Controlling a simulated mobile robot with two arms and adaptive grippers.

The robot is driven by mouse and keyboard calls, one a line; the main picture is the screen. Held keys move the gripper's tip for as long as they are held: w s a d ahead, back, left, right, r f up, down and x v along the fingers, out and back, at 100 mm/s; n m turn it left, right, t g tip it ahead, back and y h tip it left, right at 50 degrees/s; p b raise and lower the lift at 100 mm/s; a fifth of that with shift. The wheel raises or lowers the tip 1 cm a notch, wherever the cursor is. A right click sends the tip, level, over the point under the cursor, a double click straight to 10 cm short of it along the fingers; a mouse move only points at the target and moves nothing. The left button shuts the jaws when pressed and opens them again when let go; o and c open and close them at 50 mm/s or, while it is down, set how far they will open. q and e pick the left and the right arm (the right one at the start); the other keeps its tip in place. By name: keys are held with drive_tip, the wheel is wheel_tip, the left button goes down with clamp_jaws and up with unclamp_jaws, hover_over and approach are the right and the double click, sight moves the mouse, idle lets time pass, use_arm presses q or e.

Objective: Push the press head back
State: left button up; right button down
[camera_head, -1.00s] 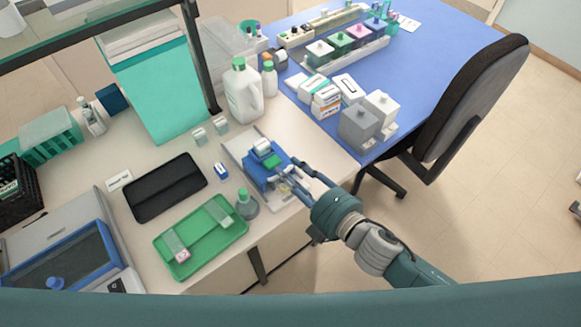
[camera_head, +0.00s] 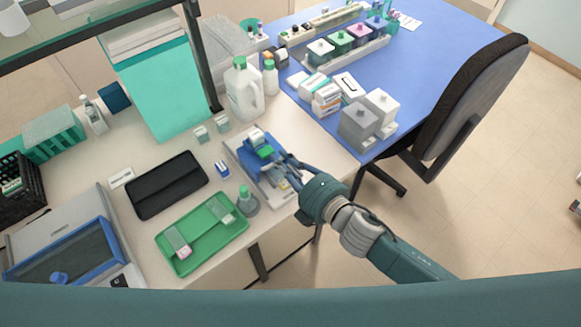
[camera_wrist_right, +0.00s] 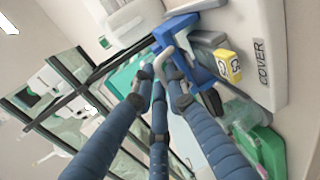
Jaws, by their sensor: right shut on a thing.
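The press is on the white bench near its right edge, with a blue press head (camera_head: 258,157) on a pale grey base plate (camera_head: 272,190). A small white block and a green piece sit on the blue head. My right gripper (camera_head: 290,168) is at the right side of the head. In the right wrist view, my right gripper's dark blue fingers (camera_wrist_right: 160,75) close around a grey bent handle (camera_wrist_right: 165,58) next to the blue head (camera_wrist_right: 178,36). The fingers hide part of the handle. My left gripper is in neither view.
A green tray (camera_head: 205,238) with slides and a green-capped bottle (camera_head: 247,203) stand at the front left of the press. A black case (camera_head: 165,186) lies further left. A white jug (camera_head: 243,95) stands behind. A chair (camera_head: 470,100) is at the right.

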sight(263, 141)
drive_tip(key=x, duration=0.3)
drive_tip(key=r+x, duration=0.1)
drive_tip(key=x, duration=0.1)
drive_tip(key=shift+w+a+f, duration=0.1)
drive_tip(key=shift+w+a, duration=0.05)
drive_tip(key=shift+w, duration=0.3)
drive_tip(key=c, duration=2)
unclamp_jaws()
drive_tip(key=shift+o, duration=1.3)
drive_tip(key=shift+w+a, duration=0.1)
drive_tip(key=shift+w, duration=0.1)
